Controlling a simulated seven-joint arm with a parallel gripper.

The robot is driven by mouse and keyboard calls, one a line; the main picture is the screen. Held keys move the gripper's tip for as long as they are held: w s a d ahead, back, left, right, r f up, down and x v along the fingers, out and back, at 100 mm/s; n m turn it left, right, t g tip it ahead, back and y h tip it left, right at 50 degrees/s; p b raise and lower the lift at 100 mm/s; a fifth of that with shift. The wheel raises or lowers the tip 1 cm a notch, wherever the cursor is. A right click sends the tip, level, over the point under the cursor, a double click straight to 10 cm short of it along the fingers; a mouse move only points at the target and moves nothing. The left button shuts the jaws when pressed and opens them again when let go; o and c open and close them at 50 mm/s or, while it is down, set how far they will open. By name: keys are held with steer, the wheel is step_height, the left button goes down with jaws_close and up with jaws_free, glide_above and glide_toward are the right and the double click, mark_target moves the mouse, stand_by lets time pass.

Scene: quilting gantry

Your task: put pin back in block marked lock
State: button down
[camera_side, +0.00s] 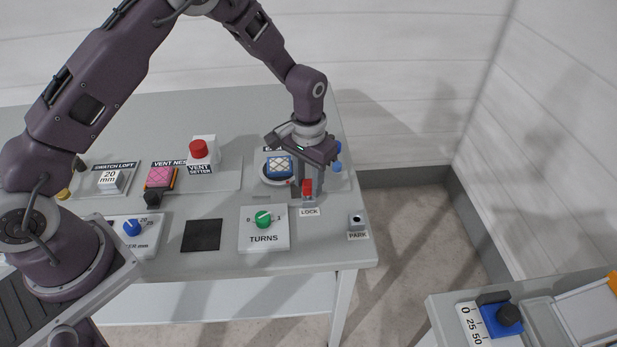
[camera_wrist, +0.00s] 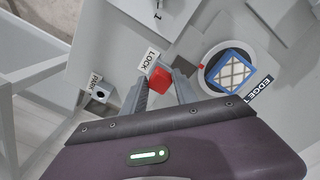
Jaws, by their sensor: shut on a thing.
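The red pin (camera_side: 307,187) is between the fingers of my gripper (camera_side: 310,190), which is shut on it. Its red head also shows in the wrist view (camera_wrist: 160,77), between the fingertips. The grey lock block (camera_side: 309,202) is directly below the pin, with the LOCK label (camera_side: 309,212) in front. I cannot tell whether the pin's lower end is in the block's hole, as the fingers and head hide it. The park block (camera_side: 356,220) stands to the right with a dark open hole, also in the wrist view (camera_wrist: 101,96).
The TURNS plate with a green knob (camera_side: 263,219) is to the left. A red button (camera_side: 198,149) stands farther left. The table's right edge is near the park block.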

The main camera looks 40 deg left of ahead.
mark_target(308, 182)
steer(key=shift+f, duration=0.7)
steer(key=c, duration=0.9)
jaws_free()
steer(key=shift+r, duration=0.1)
step_height(308, 182, up, 7)
steer(key=shift+f, duration=0.1)
